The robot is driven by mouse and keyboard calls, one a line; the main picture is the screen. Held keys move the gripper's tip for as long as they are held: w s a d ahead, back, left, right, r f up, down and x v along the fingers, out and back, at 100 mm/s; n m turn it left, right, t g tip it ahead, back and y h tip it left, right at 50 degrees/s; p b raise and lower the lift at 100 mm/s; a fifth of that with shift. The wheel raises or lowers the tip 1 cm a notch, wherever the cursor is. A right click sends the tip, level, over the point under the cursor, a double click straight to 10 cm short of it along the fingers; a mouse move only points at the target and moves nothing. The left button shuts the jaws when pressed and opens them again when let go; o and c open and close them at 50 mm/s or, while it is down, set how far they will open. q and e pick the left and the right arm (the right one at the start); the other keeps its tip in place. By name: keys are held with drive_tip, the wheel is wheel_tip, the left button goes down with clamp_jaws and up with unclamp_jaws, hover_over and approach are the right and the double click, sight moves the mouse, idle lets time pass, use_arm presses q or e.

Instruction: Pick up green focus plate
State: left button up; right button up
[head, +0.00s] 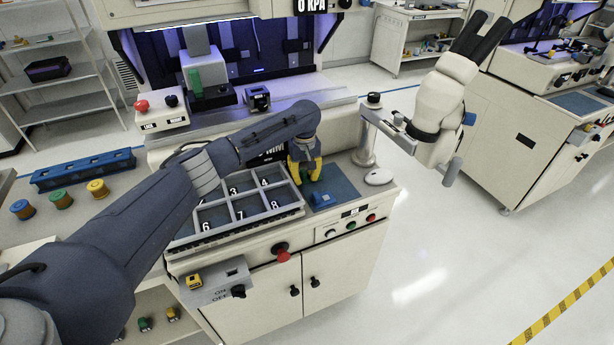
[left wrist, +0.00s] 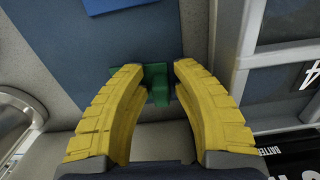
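My left gripper (head: 304,172) comes down over the blue mat (head: 343,187) at the right of the bench top. Its yellow fingers are apart in the left wrist view (left wrist: 160,68). The green focus plate (left wrist: 157,85) lies at the mat's edge, between and just beyond the fingertips; the left finger hides part of it. I cannot tell whether a finger touches it. In the head view only a small green bit of the plate (head: 316,173) shows by the fingers. My right gripper is not in view.
A blue block (head: 317,199) lies on the mat in front of the gripper. A numbered compartment tray (head: 240,222) stands to the left. A microscope (head: 440,105) on a boom stand (head: 366,145) rises at the right, near a white oval item (head: 379,177).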

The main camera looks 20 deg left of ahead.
use_arm(q)
clamp_jaws()
drive_tip(key=shift+r, duration=0.1)
